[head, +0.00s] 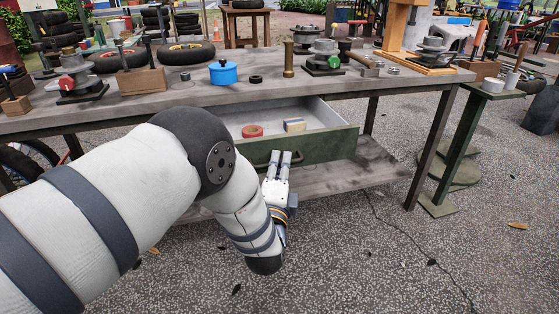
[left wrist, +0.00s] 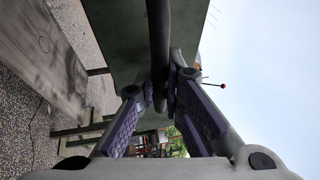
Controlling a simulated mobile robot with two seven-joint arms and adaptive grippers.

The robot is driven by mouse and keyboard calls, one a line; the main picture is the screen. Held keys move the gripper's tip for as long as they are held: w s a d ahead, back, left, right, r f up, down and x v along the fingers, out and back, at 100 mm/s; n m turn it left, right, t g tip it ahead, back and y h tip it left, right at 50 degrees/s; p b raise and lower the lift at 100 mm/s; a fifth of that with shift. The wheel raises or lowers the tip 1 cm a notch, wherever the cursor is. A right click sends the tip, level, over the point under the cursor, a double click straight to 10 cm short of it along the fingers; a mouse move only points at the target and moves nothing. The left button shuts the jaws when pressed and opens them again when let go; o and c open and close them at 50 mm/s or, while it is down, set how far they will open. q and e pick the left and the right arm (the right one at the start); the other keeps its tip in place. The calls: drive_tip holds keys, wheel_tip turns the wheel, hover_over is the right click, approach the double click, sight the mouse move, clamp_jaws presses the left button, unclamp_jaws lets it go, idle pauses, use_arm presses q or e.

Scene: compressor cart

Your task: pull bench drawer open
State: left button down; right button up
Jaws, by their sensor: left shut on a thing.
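The bench drawer (head: 325,149) has a green front and stands pulled out from under the bench top, its light inside showing. My left gripper (head: 280,158) is at the drawer front, its two fingers pointing at it. In the left wrist view, my left gripper (left wrist: 168,88) has its purple-padded fingers closed around the dark bar handle (left wrist: 159,35). The green drawer front (left wrist: 118,45) fills the upper middle there. In the head view most of the handle is hidden by the fingers and arm. My right gripper is not in view.
A red ring-shaped thing (head: 252,131) and a small blue and tan block (head: 294,125) lie in the drawer. The bench top (head: 200,93) holds a blue pot (head: 223,73), tyres and metal parts. A green stand (head: 450,135) is at right. The paved floor before the bench is mostly clear.

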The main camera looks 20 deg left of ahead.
use_arm(q)
drive_tip(key=c, duration=1.7)
unclamp_jaws()
drive_tip(key=v, duration=1.2)
drive_tip(key=shift+s, duration=0.1)
